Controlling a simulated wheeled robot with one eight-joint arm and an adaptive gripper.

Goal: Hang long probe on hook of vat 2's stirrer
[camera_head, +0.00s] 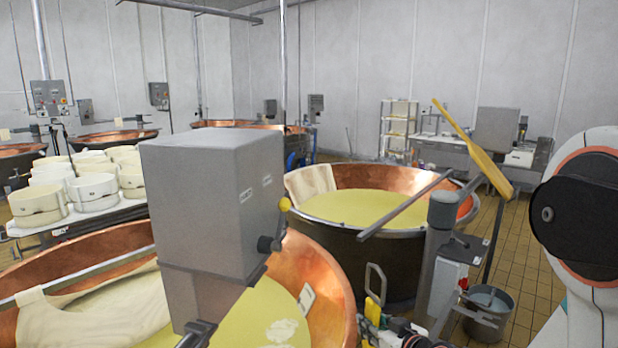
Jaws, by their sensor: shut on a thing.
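My gripper (385,331) is at the bottom edge, partly cut off. It is shut on a yellow-bodied piece with a grey wire loop on top, which I take to be the long probe (373,307). Its lower part is out of view. The grey stirrer housing (205,205) stands over the near copper vat (325,275), to the left of my gripper. The probe is apart from both. The housing's small labels are unreadable, so I cannot tell the vat's number.
A second copper vat (348,240) with yellow liquid stands behind, crossed by a grey bar (405,204). A yellow paddle (475,150) leans at right above a grey bucket (488,315). White moulds (95,190) fill a table at left.

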